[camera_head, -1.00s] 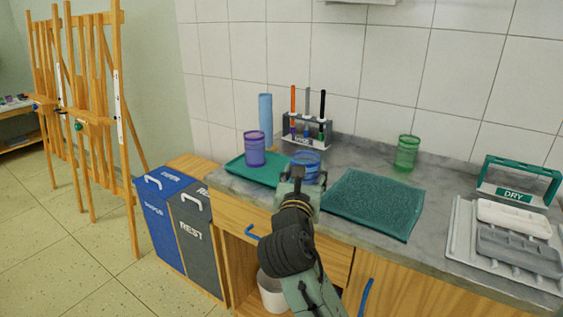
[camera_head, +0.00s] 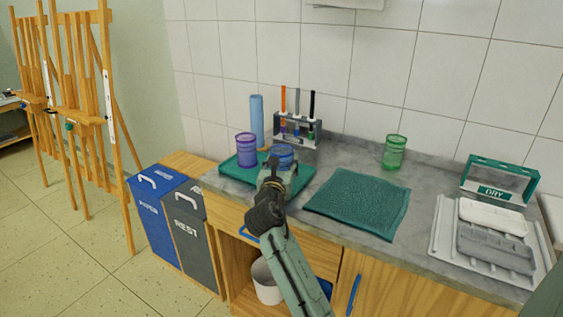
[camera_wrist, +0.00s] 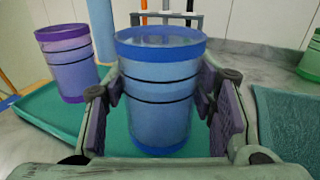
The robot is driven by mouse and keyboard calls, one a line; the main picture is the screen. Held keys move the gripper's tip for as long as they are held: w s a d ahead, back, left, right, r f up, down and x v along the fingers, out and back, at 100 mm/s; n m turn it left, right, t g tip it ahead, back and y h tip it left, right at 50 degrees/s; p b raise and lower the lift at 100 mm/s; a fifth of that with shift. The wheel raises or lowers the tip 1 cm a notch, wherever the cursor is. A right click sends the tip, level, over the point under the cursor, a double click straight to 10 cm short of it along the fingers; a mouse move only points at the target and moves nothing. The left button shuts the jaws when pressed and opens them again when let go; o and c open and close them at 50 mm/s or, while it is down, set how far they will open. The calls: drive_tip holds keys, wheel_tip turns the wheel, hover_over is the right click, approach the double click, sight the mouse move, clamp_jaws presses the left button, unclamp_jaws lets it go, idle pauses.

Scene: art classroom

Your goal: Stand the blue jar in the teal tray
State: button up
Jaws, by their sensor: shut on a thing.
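The blue jar (camera_head: 283,152) is upright over the right part of the teal tray (camera_head: 234,172). In the wrist view the jar (camera_wrist: 158,95) stands between the two finger pads, with the tray (camera_wrist: 42,115) around and below its base. My gripper (camera_head: 277,172) is shut on the jar from the front. I cannot tell whether the jar's base touches the tray floor. A purple jar (camera_head: 246,150) stands upright in the tray's left part, apart from the blue jar; it also shows in the wrist view (camera_wrist: 68,65).
A light blue cylinder (camera_head: 257,118) and a rack of markers (camera_head: 298,132) stand behind the tray. A teal mat (camera_head: 358,203) lies to its right. A green jar (camera_head: 394,152), a DRY rack (camera_head: 500,182) and a white drainer (camera_head: 445,240) are farther right.

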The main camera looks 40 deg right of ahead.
drive_tip(key=shift+f, duration=0.2)
drive_tip(key=shift+f, duration=0.1)
drive_tip(key=shift+f, duration=0.15)
drive_tip(key=o, duration=1.1)
drive_tip(key=shift+o, duration=0.2)
drive_tip(key=shift+r, duration=0.3)
drive_tip(key=b+v, duration=0.3)
drive_tip(key=v, duration=0.9)
